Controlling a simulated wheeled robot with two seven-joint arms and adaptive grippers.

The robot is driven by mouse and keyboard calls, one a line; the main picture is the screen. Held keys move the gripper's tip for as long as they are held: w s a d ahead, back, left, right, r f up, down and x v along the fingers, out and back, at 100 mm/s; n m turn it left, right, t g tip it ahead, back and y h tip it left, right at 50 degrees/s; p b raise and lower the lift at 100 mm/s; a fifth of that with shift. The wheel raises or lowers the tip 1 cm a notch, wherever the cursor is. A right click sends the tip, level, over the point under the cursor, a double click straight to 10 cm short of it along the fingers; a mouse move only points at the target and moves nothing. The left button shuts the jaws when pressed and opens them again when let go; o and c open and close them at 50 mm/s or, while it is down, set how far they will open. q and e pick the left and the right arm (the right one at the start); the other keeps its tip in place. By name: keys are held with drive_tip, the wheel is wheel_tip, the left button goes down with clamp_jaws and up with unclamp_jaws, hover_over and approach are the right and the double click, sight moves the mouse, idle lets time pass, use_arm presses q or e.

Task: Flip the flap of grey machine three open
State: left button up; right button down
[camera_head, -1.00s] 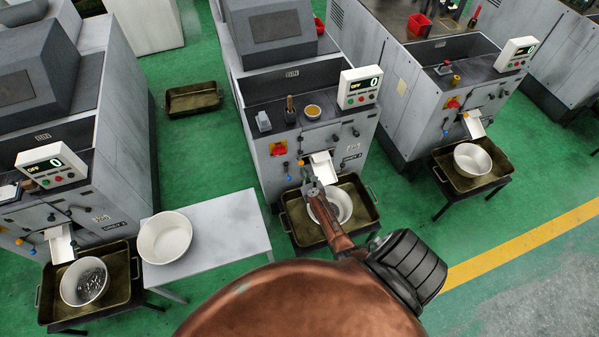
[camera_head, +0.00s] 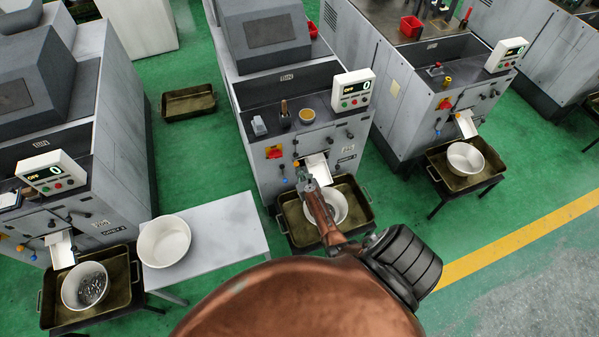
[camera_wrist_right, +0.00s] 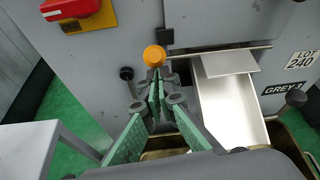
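Grey machine three (camera_head: 350,155) is the middle machine, and its GREY 3 label (camera_wrist_right: 283,88) shows in the right wrist view. Its pale flap (camera_wrist_right: 228,62) sits over the top of a white chute (camera_wrist_right: 233,108); the chute also shows in the head view (camera_head: 318,167). An orange knob (camera_wrist_right: 154,56) stands left of the flap on the machine's front. In the head view the right gripper (camera_head: 304,178) is left of the chute. My left gripper is out of view.
A white bowl (camera_head: 338,207) stands in a dark tray (camera_head: 356,222) below the chute. A red and yellow switch (camera_wrist_right: 78,14) is at the upper left of the wrist view. A grey table (camera_head: 225,235) with a white bowl (camera_head: 164,241) is to the left.

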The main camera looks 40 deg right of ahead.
sight(298, 163)
drive_tip(key=shift+w+d+r, duration=0.25)
drive_tip(key=shift+w+r, duration=0.15)
drive_tip(key=shift+r, duration=0.2)
drive_tip(key=shift+w+d+r, duration=0.2)
drive_tip(key=shift+w+r, duration=0.15)
drive_tip(key=shift+r, duration=0.3)
drive_tip(key=shift+s+a+r+p, duration=0.15)
drive_tip(key=shift+r+p, duration=0.15)
drive_tip(key=shift+p, duration=0.25)
drive_tip(key=s+a+r+p, duration=0.2)
drive_tip(key=s+r+p, duration=0.3)
drive_tip(key=p, duration=0.3)
drive_tip(key=shift+a+r, duration=0.25)
drive_tip(key=shift+r, duration=0.25)
drive_tip(key=shift+a, duration=0.1)
